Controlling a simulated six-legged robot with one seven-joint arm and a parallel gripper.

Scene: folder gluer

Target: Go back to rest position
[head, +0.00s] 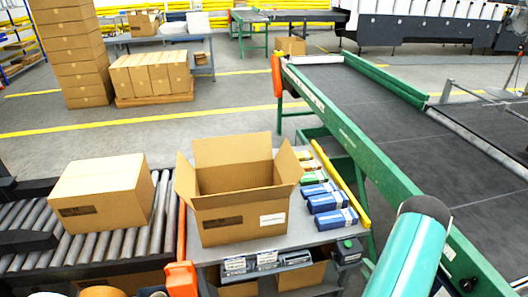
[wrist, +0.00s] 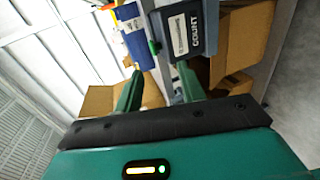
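My gripper (wrist: 160,78) shows in the wrist view with its two green fingers apart and nothing held between them. Beyond the fingertips are a blue box (wrist: 134,40) and a dark unit marked COUNT (wrist: 184,30). In the head view a teal link of my arm (head: 410,258) reaches in at the lower right; the gripper itself is out of that frame. An open, empty-looking carton (head: 240,220) stands on the grey table (head: 292,243), flaps up.
Blue boxes (head: 331,218) and green and yellow packs lie right of the carton. A closed carton (head: 100,194) sits on the roller conveyor (head: 140,240). The green-railed belt conveyor (head: 375,110) runs along the right. Cartons (head: 152,76) are stacked behind; floor between is clear.

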